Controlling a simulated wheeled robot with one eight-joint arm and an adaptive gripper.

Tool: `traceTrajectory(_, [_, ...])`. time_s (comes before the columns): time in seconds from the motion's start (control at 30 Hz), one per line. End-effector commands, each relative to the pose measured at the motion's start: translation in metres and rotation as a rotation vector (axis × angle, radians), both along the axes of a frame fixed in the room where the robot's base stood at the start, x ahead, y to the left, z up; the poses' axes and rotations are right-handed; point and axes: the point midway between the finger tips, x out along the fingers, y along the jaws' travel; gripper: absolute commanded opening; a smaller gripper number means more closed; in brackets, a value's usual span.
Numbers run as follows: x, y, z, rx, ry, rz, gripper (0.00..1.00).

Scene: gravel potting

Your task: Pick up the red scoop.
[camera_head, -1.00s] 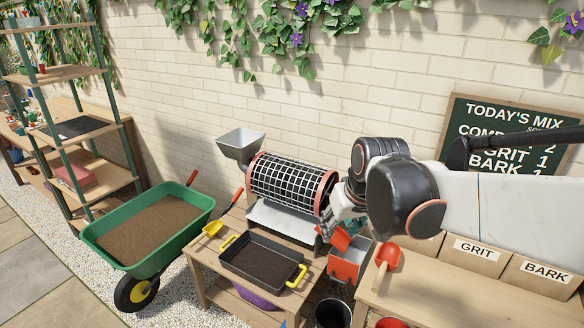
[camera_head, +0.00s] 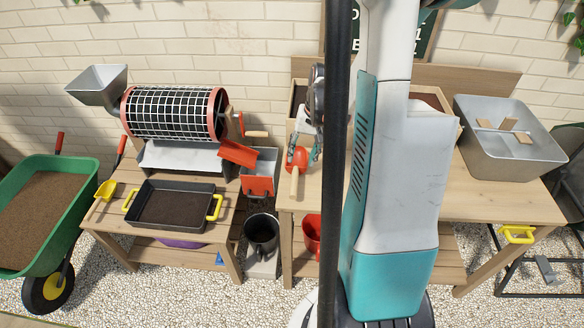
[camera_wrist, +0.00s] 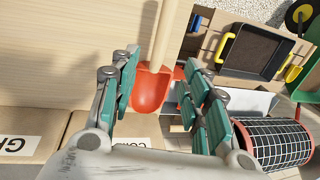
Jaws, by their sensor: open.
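The red scoop (camera_head: 299,155) lies on the potting bench near its left edge, its wooden handle pointing toward the front. My gripper (camera_head: 313,142) is just above the bench at the scoop's bowl end. In the wrist view my gripper (camera_wrist: 161,62) is open, with one teal-padded finger on each side of the scoop. The scoop's red bowl (camera_wrist: 150,92) and the start of its handle show between the fingers. I cannot tell whether either finger touches it.
Labelled boxes (camera_wrist: 94,135) stand close behind the scoop. A red-fronted bin (camera_head: 259,178) and the mesh drum (camera_head: 172,112) are to the left. A black tray (camera_head: 174,207) holds soil. A metal basin (camera_head: 510,145) sits at the right. My own arm hides the bench's middle.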

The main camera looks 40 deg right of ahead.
Motion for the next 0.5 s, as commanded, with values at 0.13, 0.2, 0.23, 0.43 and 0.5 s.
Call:
traceTrajectory(0.13, [0.005,0.004,-0.033,-0.001,-0.001,0.003,0.43])
traceTrajectory(0.2, [0.007,0.006,-0.044,-0.001,-0.001,0.003,0.43])
traceTrajectory(0.23, [0.008,0.006,-0.048,-0.001,-0.001,0.003,0.43])
traceTrajectory(0.43, [0.010,0.008,-0.061,-0.002,-0.002,0.002,0.43])
traceTrajectory(0.5, [0.010,0.009,-0.064,-0.001,-0.001,0.002,0.43])
